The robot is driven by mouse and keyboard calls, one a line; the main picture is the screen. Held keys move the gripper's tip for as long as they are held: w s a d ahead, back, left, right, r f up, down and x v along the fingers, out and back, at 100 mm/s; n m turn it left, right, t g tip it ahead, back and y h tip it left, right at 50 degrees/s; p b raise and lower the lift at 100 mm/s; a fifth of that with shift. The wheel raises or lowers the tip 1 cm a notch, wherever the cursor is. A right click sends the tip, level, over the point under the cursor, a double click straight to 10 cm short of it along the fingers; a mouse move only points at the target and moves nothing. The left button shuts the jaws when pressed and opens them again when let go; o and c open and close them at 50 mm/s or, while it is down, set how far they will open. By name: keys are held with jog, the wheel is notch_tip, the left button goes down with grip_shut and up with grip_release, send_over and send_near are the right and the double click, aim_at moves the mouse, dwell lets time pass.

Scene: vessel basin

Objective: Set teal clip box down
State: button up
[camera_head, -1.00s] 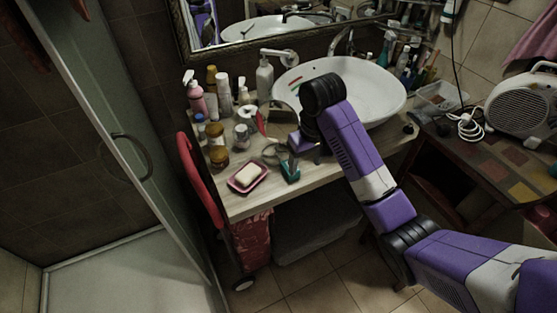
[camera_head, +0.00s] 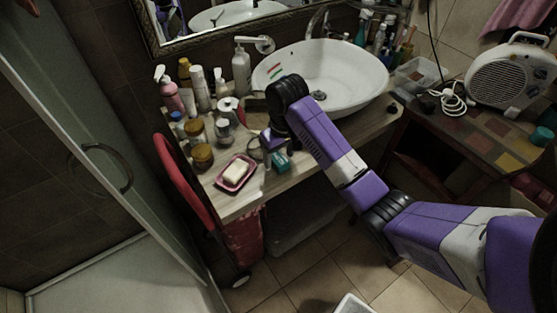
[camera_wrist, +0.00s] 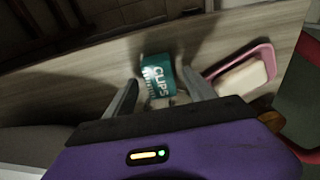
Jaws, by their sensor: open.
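The teal clip box (camera_head: 281,162), marked "CLIPS", rests near the front edge of the wooden counter, to the right of the pink soap dish. In the wrist view the box (camera_wrist: 158,74) lies between and just beyond the tips of my two fingers, and its near end is partly hidden. My gripper (camera_wrist: 160,92) is open, with a gap visible between the fingers and the box. In the head view my gripper (camera_head: 273,143) hangs just above the box and its fingers are hard to make out.
A pink dish (camera_head: 234,186) with a white soap bar (camera_head: 236,171) sits left of the box. Jars and bottles (camera_head: 203,155) crowd the counter behind it. The white basin (camera_head: 350,80) is at the back right. Bare counter lies between dish and box.

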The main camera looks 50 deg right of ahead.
jog(key=shift+f, duration=0.65)
grip_shut()
jog(key=shift+r, duration=0.15)
